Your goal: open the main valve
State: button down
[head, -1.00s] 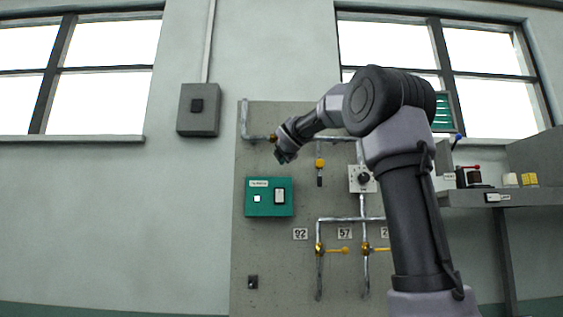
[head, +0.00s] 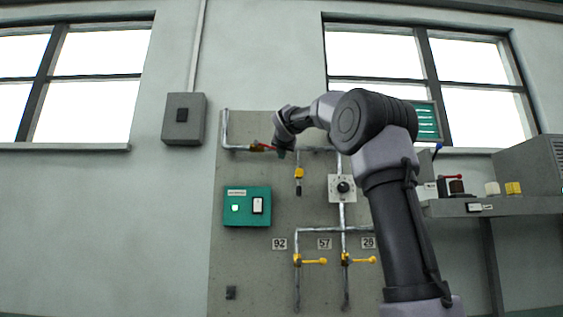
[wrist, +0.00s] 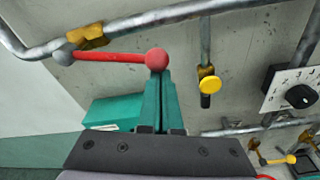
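A valve with a brass body (wrist: 92,38) sits on the upper pipe (wrist: 150,22). Its red lever (wrist: 112,57) extends rightward below the pipe, at a small angle to it, and ends in a red ball (wrist: 157,60). In the head view the red lever (head: 264,147) shows just left of my gripper (head: 281,153). In the wrist view my gripper's teal fingers (wrist: 161,76) are together, with their tips right at the ball. They look shut, with the ball at their tips rather than clearly between them. Whether they touch it I cannot tell.
A yellow-knobbed valve (head: 299,174) hangs below the upper pipe. A dial (head: 342,188) is right of it. A green box (head: 247,206) is lower left. Yellow-levered valves (head: 312,261) are labelled 92 and 57. A shelf (head: 460,207) with small items stands at right.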

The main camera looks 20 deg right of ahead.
jog(key=shift+s+d+r, duration=0.1)
jog(key=shift+d+r, duration=0.2)
jog(key=shift+r, duration=0.45)
jog(key=shift+s+d+r, duration=0.1)
jog(key=shift+d+r, duration=0.15)
jog(key=shift+r, duration=0.55)
